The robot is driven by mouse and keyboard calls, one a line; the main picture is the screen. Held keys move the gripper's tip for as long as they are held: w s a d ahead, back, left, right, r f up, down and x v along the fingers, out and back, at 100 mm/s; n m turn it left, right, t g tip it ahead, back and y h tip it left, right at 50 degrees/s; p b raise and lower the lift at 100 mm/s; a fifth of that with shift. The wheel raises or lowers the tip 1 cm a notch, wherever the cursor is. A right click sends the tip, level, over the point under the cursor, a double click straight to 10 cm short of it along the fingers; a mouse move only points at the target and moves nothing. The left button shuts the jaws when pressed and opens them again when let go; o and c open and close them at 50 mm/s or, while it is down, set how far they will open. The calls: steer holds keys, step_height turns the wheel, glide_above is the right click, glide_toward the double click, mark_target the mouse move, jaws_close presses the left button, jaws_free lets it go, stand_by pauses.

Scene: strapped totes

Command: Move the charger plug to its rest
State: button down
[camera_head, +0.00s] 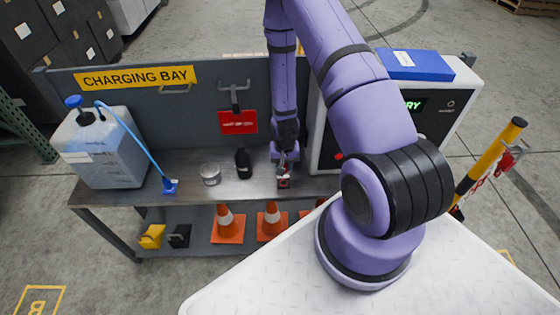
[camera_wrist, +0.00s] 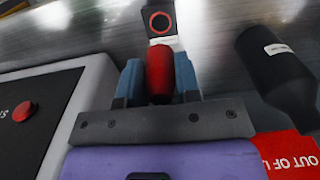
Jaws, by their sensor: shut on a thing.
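My gripper (camera_wrist: 158,84) is shut on a red, rounded piece, which I take to be the charger plug (camera_wrist: 160,72). Just beyond the plug, in the wrist view, is a small pale and dark block with a red ring (camera_wrist: 160,24), perhaps the rest. I cannot tell whether plug and block touch. In the head view my gripper (camera_head: 285,163) reaches down to the steel bench, and the block (camera_head: 283,182) shows just in front of it. The plug itself is hard to make out there.
The white charger cabinet (camera_head: 328,130) stands to the right, close to my gripper. A black bottle (camera_head: 243,163) and a grey tin (camera_head: 210,174) stand to the left, with a blue nozzle (camera_head: 170,186) and jug (camera_head: 100,150) farther left. A red sign (camera_head: 238,122) hangs behind. Cones (camera_head: 228,222) sit below.

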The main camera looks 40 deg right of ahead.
steer(key=shift+f, duration=0.15)
steer(key=shift+f, duration=2.7)
steer(key=shift+f, duration=0.6)
stand_by(0.4)
steer(key=c, duration=0.7)
jaws_free()
steer(key=shift+c, duration=0.2)
steer(key=shift+r, duration=0.1)
step_height(320, 180, up, 11)
steer(key=shift+f, duration=0.2)
steer(key=shift+r, duration=0.1)
